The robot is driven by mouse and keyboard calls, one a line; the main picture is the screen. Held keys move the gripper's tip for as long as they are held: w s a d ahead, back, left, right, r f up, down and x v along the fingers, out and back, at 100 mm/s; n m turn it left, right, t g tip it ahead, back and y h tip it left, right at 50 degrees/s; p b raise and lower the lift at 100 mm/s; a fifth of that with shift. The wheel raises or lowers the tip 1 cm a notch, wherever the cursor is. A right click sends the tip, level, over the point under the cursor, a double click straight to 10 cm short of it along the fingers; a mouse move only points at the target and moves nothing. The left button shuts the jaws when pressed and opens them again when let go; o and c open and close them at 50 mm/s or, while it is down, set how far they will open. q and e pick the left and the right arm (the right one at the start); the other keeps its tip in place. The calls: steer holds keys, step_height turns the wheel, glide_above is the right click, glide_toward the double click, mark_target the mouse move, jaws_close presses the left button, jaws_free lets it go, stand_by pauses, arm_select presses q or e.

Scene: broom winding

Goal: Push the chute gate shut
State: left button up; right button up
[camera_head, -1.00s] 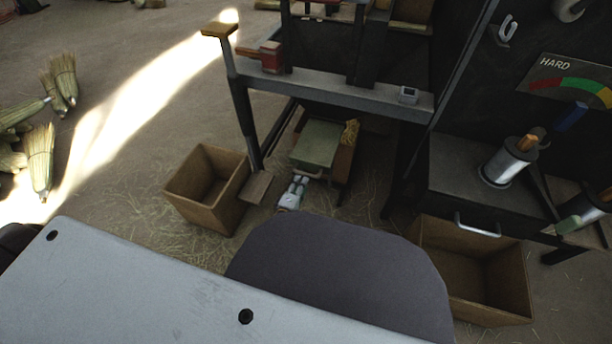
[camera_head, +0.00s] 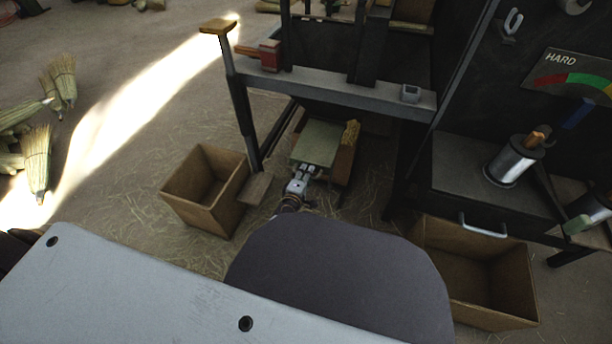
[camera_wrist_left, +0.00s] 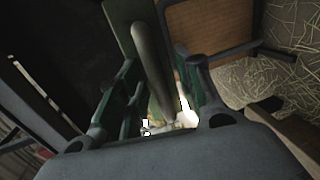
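A flat green plate (camera_head: 318,143), which looks like the chute gate, sits low under the machine's front beam in the head view. My left gripper (camera_head: 303,172) is at its near edge. In the left wrist view, a rounded grey-green bar (camera_wrist_left: 150,55) stands in front of the green panel (camera_wrist_left: 122,28). The two fingers of my left gripper (camera_wrist_left: 158,80) are apart on either side of that bar, with a gap showing on the right. Whether a finger touches the bar or panel is unclear. My right gripper is not in view.
A wooden box (camera_head: 205,190) stands left of the gate, and a larger one (camera_head: 480,275) lies right. The machine's grey beam (camera_head: 340,88) crosses above the gate. A dark metal cabinet with a handle (camera_head: 482,226) stands at right. Brooms (camera_head: 38,160) lie far left.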

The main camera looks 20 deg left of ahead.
arm_select(q)
jaws_close()
stand_by(0.3)
